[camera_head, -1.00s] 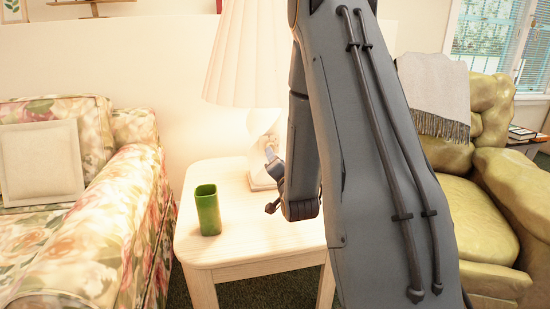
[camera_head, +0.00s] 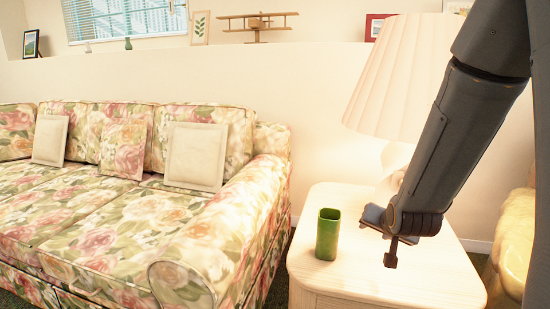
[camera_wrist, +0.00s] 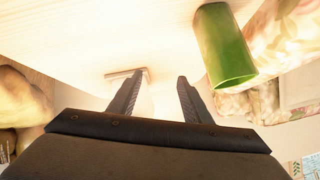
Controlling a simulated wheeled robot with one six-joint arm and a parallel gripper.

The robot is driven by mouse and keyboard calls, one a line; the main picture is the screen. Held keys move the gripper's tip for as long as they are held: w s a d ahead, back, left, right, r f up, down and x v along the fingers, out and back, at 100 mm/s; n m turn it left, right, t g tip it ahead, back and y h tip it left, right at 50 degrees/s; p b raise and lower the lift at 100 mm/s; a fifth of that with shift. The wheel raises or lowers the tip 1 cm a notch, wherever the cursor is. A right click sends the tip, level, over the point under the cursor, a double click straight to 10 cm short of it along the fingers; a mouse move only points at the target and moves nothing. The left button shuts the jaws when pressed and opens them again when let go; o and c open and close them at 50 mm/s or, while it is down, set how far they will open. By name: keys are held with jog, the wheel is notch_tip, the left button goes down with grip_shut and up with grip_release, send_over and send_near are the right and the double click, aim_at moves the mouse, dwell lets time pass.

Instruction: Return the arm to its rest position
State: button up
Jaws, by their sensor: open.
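My arm comes down from the upper right in the head view. My gripper (camera_head: 382,234) hangs over the pale wooden side table (camera_head: 340,285), close to the right of an upright green cup (camera_head: 327,234). In the wrist view my gripper (camera_wrist: 158,88) has its two fingers apart with nothing held between them. The green cup (camera_wrist: 225,45) is to the right of the fingers there, apart from them. The wrist picture looks upside down, with the table top (camera_wrist: 60,35) across its upper part.
A lamp with a pleated shade (camera_head: 395,75) stands on the table behind my gripper, its base partly hidden by my arm. A floral sofa (camera_head: 100,220) fills the left. A ledge with a model plane (camera_head: 256,27) and frames runs behind. A yellowish armchair (camera_head: 515,235) is at the right edge.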

jog(key=s+a+n+g+y, duration=0.1)
jog(key=s+a+n+g, duration=0.25)
jog(key=s, duration=0.55)
jog(key=s+a+n+g, duration=0.3)
jog(key=s+a, duration=0.2)
jog(key=s, duration=0.4)
jog(key=s+a+r+n+g+y, duration=0.1)
jog(key=s+a+r+n+g, duration=0.15)
jog(key=s+a, duration=0.35)
jog(key=s+a+r+n+g, duration=0.1)
jog(key=s+a+r, duration=0.35)
jog(key=a, duration=0.25)
jog(key=s+d+r+m+p, duration=0.1)
jog(key=d+r+m+p, duration=0.3)
jog(key=d+r+p, duration=0.8)
notch_tip(320, 180, up, 3)
jog(key=p, duration=1)
jog(key=shift+s+d+h+p, duration=0.15)
jog(key=shift+d+h+p, duration=0.15)
jog(key=shift+d, duration=0.1)
jog(key=shift+f, duration=0.15)
